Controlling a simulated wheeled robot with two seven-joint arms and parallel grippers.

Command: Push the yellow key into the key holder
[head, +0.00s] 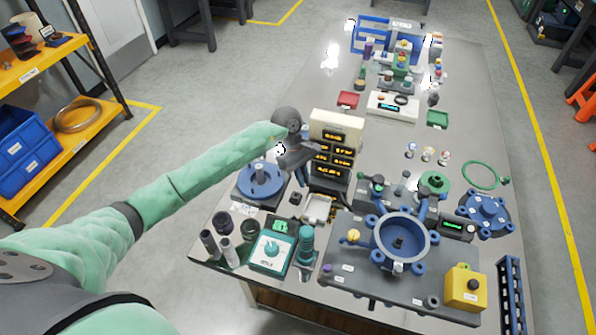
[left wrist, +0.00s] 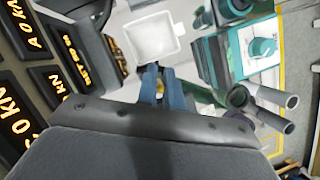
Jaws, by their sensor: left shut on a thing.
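My left gripper (head: 303,178) is in the air in front of the display stack, left of the blue ring fixture. In the left wrist view its blue fingers (left wrist: 160,82) are closed together, with a small yellow piece (left wrist: 160,88) between them. This piece looks like the yellow key, but most of it is hidden by the fingers. In the head view I cannot make the key out. I cannot clearly identify the key holder. A yellow box (head: 465,288) stands on the front right of the grey base plate. My right gripper is not in view.
A display stack (head: 334,150) stands close beside the gripper. A small white tray (head: 319,208) lies below, also in the left wrist view (left wrist: 153,42). A teal dial box (head: 270,252) and dark cylinders (head: 223,224) stand front left. The blue ring fixture (head: 377,236) is to the right.

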